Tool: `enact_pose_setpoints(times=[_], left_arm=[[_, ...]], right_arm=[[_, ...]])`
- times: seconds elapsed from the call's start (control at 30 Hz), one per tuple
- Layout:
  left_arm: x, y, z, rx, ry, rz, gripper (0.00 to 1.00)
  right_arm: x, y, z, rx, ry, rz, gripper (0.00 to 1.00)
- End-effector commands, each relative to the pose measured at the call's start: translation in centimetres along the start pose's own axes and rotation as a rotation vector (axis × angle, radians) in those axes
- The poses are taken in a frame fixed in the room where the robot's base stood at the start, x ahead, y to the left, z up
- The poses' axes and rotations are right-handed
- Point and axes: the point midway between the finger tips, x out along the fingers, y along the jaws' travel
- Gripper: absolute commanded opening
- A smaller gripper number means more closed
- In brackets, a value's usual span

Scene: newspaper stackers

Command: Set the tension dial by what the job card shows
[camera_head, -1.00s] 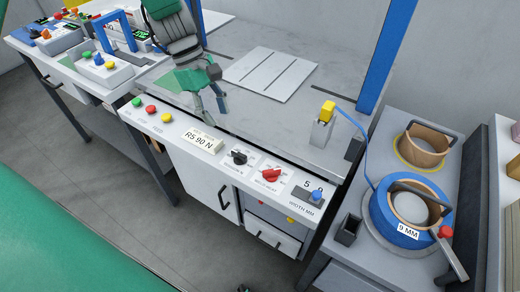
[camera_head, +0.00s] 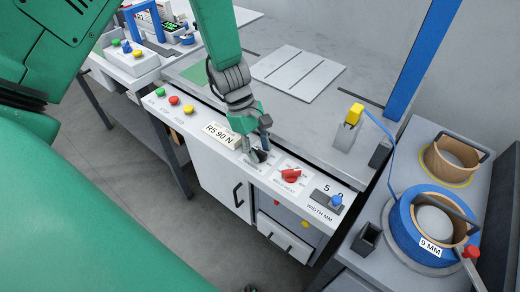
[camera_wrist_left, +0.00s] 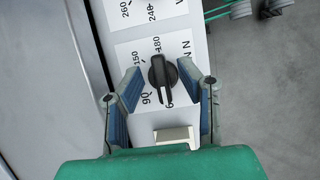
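The black tension dial (camera_head: 257,155) sits on the white front panel, partly hidden by my left gripper in the head view. In the left wrist view the dial (camera_wrist_left: 162,75) has a scale with 90, 150 and 180 around it; its white mark points down the picture, between 90 and a partly hidden number starting with 6. My left gripper (camera_head: 257,140) is over the dial; in the wrist view its blue-padded fingers (camera_wrist_left: 162,100) are apart, one on each side of the knob, with gaps visible. The job card (camera_head: 222,134) reads "RS 90 N". My right gripper is not seen.
On the panel are a red dial (camera_head: 291,175), a blue width knob (camera_head: 336,200) and green, red and yellow buttons (camera_head: 174,100). A blue strap roll labelled 9 MM (camera_head: 403,230) lies on the right. A blue post (camera_head: 420,55) rises behind.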

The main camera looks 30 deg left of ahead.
Motion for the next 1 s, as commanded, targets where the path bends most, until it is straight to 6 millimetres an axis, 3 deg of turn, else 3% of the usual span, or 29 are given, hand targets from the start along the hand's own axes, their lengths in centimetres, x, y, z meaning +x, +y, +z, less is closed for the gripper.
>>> enact_pose_setpoints(times=[0.27, 0.3, 0.37, 0.73, 1.0], left_arm=[[0.1, 0.0, 0.0, 0.000, 0.000, 0.000, 0.32], [0.1, 0.0, 0.0, 0.000, 0.000, 0.000, 0.18], [0.1, 0.0, 0.0, 0.000, 0.001, 0.000, 0.00], [0.1, 0.1, 0.3, 0.022, -0.002, -0.010, 0.00], [-0.1, 0.2, 0.5, 0.152, -0.004, -0.063, 0.00]], right_arm=[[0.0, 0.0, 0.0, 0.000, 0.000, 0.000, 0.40], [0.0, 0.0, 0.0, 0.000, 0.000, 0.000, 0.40], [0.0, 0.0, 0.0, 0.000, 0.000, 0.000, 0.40], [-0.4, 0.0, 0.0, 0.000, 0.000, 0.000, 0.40], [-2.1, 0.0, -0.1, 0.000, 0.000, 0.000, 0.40]])
